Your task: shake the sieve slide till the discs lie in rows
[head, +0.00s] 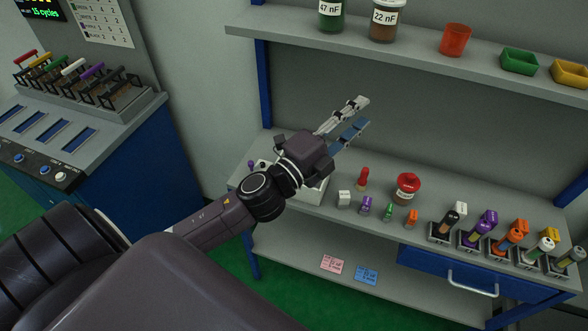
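My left gripper (362,113) reaches over the bench from the left. Its pale finger and its blue finger stand apart with nothing between them. I cannot pick out a sieve slide or discs with certainty. At the far left a blue and grey cabinet (135,150) carries a rack (118,110) of levers with red, yellow, green, white and purple handles. Several dark blue slots (40,126) lie in its sloped front. My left gripper is well to the right of this cabinet. My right gripper is not in view.
The bench (335,208) holds a pale box (313,193) partly hidden under my wrist, a red-lidded jar (406,187), small coloured pieces and several holders at right. An upper shelf (420,52) bears jars and bins. Two cards (332,264) lie on the lower shelf.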

